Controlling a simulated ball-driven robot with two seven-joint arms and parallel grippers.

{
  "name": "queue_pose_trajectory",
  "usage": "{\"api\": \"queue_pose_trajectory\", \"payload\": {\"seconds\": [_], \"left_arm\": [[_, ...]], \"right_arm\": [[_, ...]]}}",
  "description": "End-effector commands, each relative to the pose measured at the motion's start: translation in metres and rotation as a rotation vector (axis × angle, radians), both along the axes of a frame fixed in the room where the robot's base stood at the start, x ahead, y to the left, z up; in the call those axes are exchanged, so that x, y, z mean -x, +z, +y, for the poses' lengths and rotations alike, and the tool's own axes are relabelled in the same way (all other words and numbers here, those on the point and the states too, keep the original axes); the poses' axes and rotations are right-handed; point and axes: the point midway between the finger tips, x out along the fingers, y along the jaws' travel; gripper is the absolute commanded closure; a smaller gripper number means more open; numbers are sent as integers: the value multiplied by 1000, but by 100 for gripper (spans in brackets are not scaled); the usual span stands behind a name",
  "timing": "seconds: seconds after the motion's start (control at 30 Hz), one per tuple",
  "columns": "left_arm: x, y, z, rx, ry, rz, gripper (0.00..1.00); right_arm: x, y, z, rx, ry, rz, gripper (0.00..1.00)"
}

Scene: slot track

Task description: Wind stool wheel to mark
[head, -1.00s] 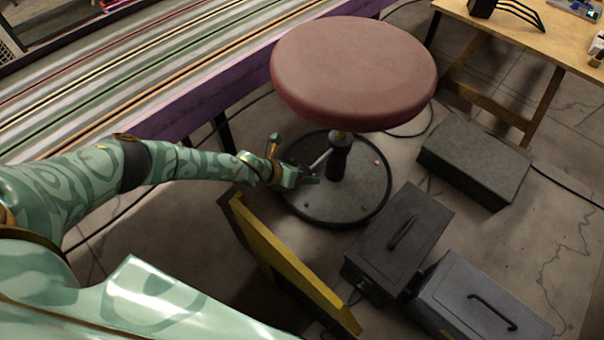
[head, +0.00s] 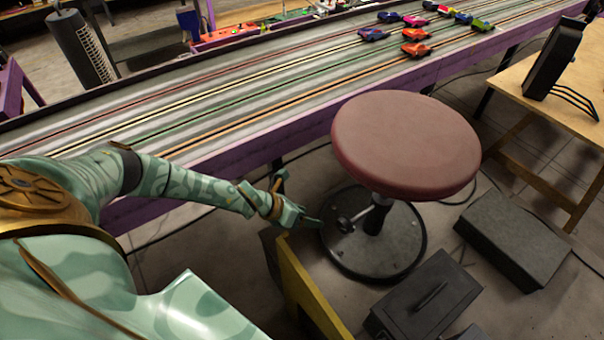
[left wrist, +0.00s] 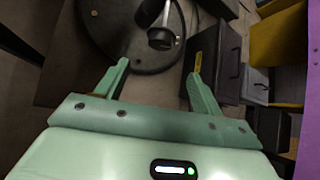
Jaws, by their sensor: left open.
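A stool with a round dark red seat (head: 405,142) stands on a black round base (head: 398,255). A short dark post joins them. In the left wrist view, the crank (left wrist: 161,38) and rod lie beyond the fingertips, over the base (left wrist: 115,40). My left gripper (head: 301,200) is open and empty, beside the base's left edge, apart from the crank. It also shows in the left wrist view (left wrist: 158,71). My right gripper is out of view.
A yellow panel (head: 306,290) stands close below my left gripper. A dark toolbox (head: 425,298) and a grey block (head: 512,238) lie near the base. The slot track (head: 230,100) with several toy cars runs behind. A wooden table (head: 560,95) stands at the right.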

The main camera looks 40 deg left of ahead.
Motion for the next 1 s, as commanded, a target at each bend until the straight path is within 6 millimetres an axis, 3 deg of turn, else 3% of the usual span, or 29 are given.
{"api": "queue_pose_trajectory", "payload": {"seconds": [0.4,0.47,0.57,0.7,0.77,0.87,1.0], "left_arm": [[5,4,2,2,0,2,33],[7,4,-6,18,10,8,33],[19,3,-49,108,72,45,33],[49,29,-149,394,357,175,33],[59,49,-170,526,532,238,33],[69,74,-173,697,819,323,33],[87,89,-142,866,1198,404,33]], "right_arm": [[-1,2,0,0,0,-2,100],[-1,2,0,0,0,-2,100],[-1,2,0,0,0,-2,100],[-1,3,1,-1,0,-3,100],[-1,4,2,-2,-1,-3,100],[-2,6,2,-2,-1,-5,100],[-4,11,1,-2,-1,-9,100]]}}
